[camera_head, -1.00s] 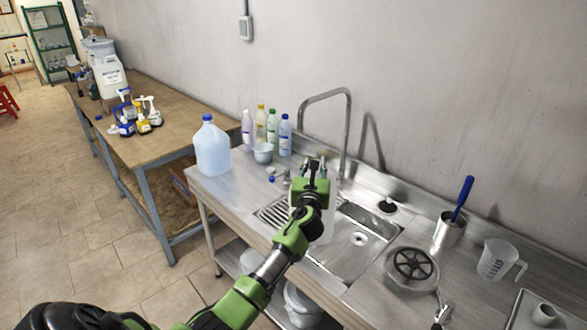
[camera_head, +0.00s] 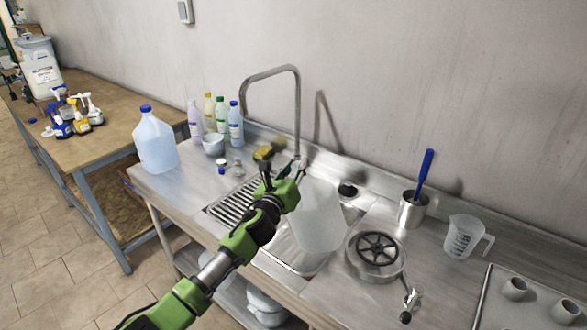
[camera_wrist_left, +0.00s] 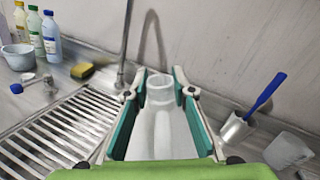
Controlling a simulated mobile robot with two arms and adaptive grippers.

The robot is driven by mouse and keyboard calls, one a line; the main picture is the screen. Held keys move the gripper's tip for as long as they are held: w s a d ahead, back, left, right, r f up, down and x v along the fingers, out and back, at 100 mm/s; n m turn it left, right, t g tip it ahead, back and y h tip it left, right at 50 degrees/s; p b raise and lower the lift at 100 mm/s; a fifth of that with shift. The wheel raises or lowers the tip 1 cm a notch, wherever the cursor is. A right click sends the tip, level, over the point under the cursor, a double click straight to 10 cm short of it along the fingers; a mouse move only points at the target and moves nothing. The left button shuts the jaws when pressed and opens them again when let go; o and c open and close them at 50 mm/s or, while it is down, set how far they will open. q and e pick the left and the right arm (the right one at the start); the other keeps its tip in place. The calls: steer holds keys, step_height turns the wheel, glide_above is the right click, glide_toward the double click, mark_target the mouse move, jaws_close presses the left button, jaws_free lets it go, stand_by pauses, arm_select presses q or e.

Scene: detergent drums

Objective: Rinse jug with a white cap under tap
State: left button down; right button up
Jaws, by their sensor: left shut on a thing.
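A translucent whitish jug (camera_head: 318,217) hangs over the sink (camera_head: 292,258), looking somewhat tilted in the head view. My left gripper (camera_head: 297,176) is shut on its upper part. In the left wrist view the fingers of my left gripper (camera_wrist_left: 160,94) stand either side of the jug's pale neck (camera_wrist_left: 160,86); I cannot tell whether a white cap is on it. The tall bent metal tap (camera_head: 298,112) rises just behind the gripper. No water stream is visible. My right gripper is not in view.
A blue-capped jug (camera_head: 155,144) and several bottles (camera_head: 221,120) stand left of the sink, with a yellow sponge (camera_head: 265,152) near the tap. Right are a round strainer-like pan (camera_head: 376,252), a metal cup (camera_head: 413,210) with a blue-handled brush, and a measuring jug (camera_head: 464,238).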

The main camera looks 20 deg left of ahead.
arm_select(q)
steer(key=n, duration=0.4)
steer(key=shift+d+f+b, duration=0.1)
steer(key=shift+b, duration=0.2)
steer(key=n, duration=0.3)
steer(key=shift+w+n, duration=0.15)
steer(key=shift+n, duration=0.25)
steer(key=shift+n+b, duration=0.3)
steer(key=shift+n, duration=0.5)
steer(key=n, duration=0.3)
steer(key=shift+b, duration=0.3)
steer(key=shift+r+n, duration=0.25)
steer(key=shift+n, duration=0.65)
steer(key=shift+n+p, duration=0.55)
steer(key=shift+n, duration=0.15)
steer(key=n+p, duration=0.1)
steer(key=n, duration=0.3)
steer(key=shift+n, duration=0.3)
steer(key=n+p, duration=0.1)
steer(key=n, duration=0.3)
steer(key=shift+f, duration=0.2)
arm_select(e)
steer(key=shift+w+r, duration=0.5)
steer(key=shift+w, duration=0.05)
